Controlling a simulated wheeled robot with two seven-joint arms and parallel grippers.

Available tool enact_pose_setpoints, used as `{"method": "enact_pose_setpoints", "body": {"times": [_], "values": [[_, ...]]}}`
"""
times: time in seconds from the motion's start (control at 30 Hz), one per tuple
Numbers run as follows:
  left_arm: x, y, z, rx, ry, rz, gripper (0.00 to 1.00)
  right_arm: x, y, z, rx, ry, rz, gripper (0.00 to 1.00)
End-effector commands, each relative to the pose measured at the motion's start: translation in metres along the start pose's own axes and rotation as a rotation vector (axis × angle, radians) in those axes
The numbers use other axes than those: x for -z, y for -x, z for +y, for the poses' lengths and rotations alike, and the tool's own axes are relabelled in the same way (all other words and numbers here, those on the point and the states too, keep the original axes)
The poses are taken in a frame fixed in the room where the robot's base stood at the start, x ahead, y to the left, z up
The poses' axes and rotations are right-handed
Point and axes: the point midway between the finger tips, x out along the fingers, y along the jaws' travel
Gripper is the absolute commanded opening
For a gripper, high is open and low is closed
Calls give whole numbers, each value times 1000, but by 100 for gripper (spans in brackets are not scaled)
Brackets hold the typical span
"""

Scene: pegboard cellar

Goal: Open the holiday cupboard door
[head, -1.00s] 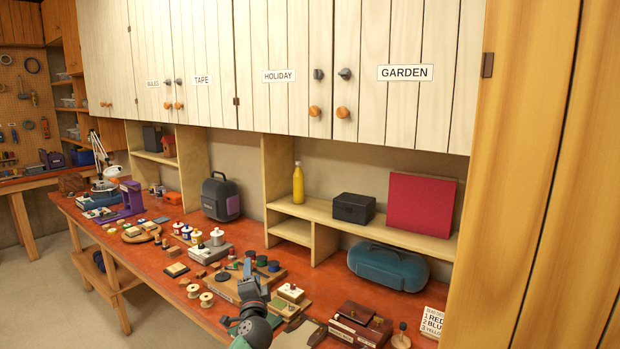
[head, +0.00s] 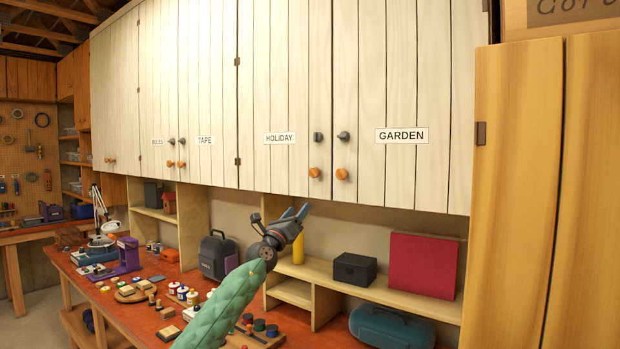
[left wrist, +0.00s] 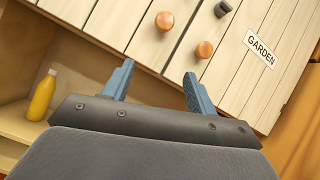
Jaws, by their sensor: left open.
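The holiday cupboard door (head: 281,95) is shut, with a HOLIDAY label (head: 280,138) on it. Near its right edge are a dark knob (head: 318,137) and, below, an orange knob (head: 314,172). In the left wrist view an orange knob of this door (left wrist: 165,21) lies ahead, beyond the left fingertip. My left gripper (head: 297,211) is open and empty, below the door's lower edge and apart from the knobs. It also shows in the left wrist view (left wrist: 158,80). My right gripper is in neither view.
The GARDEN door (head: 402,90) adjoins on the right, with its own dark knob and orange knob (head: 342,174). Below stand a yellow bottle (head: 298,249), a black box (head: 354,269) and a red panel (head: 424,265) on a shelf (head: 330,277). A tall wooden cabinet (head: 515,180) stands at the right.

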Motion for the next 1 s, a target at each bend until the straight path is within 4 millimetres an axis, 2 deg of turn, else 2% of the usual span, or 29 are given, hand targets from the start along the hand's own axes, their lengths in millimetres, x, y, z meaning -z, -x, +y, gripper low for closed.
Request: {"method": "enact_pose_setpoints", "body": {"times": [0.03,0.1,0.3,0.63,1.0], "values": [[-13,-15,-1,12,-61,22,57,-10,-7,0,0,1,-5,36],[-23,-30,-2,23,-138,58,57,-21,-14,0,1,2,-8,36],[-46,-58,0,35,-289,126,57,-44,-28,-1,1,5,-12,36],[-51,-75,1,36,-329,146,57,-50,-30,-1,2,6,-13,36],[-46,-112,0,35,-324,145,57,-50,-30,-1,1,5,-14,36]]}}
